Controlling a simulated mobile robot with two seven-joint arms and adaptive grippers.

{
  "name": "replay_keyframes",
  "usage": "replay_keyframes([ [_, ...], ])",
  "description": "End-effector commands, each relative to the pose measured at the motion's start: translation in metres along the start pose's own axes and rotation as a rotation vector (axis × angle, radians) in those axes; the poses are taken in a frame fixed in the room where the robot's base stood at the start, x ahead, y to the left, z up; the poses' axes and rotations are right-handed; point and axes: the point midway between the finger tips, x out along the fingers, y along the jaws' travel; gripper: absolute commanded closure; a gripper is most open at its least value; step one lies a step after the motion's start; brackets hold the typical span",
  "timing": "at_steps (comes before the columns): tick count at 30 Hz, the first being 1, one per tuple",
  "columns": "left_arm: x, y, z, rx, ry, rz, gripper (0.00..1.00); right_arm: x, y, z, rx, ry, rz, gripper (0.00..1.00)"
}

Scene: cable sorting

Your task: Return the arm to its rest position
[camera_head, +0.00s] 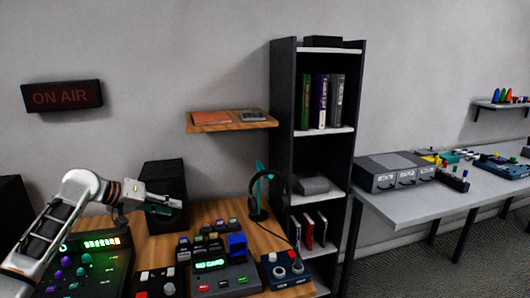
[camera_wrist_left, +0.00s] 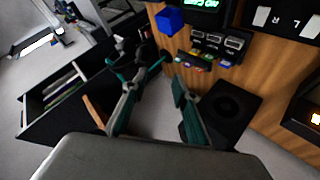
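My left arm comes in from the left in the head view and reaches over the wooden desk (camera_head: 150,246). Its gripper (camera_head: 160,205) is in front of the black speaker (camera_head: 166,180), above the desk. In the left wrist view the two fingers of the left gripper (camera_wrist_left: 154,95) stand apart with nothing between them. The speaker also shows beyond the right finger in that view (camera_wrist_left: 232,108). My right gripper is in neither view.
Control panels, a blue cube (camera_head: 237,245) and a headphone stand (camera_head: 258,190) crowd the desk. A tall dark shelf (camera_head: 283,120) stands right of it, and a grey table (camera_head: 400,208) beyond. A wooden wall shelf (camera_head: 232,123) hangs above. The wall space between is clear.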

Motion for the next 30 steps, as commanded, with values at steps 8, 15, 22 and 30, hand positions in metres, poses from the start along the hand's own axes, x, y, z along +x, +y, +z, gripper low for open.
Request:
replay_keyframes([
  [8,0.041,-0.024,0.079,0.153,-0.068,-0.098,0.71,-0.001,-0.001,0.004,-0.001,-0.007,-0.002,0.6],
  [15,0.07,-0.05,0.179,0.353,-0.133,-0.216,0.71,0.001,0.003,0.007,-0.007,-0.012,0.001,0.6],
  [22,0.066,-0.071,0.285,0.577,-0.18,-0.364,0.71,0.0,0.0,0.007,-0.004,-0.012,-0.002,0.6],
  [30,0.007,-0.087,0.379,0.777,-0.223,-0.576,0.71,0.0,-0.001,0.006,0.0,-0.011,-0.002,0.6],
])
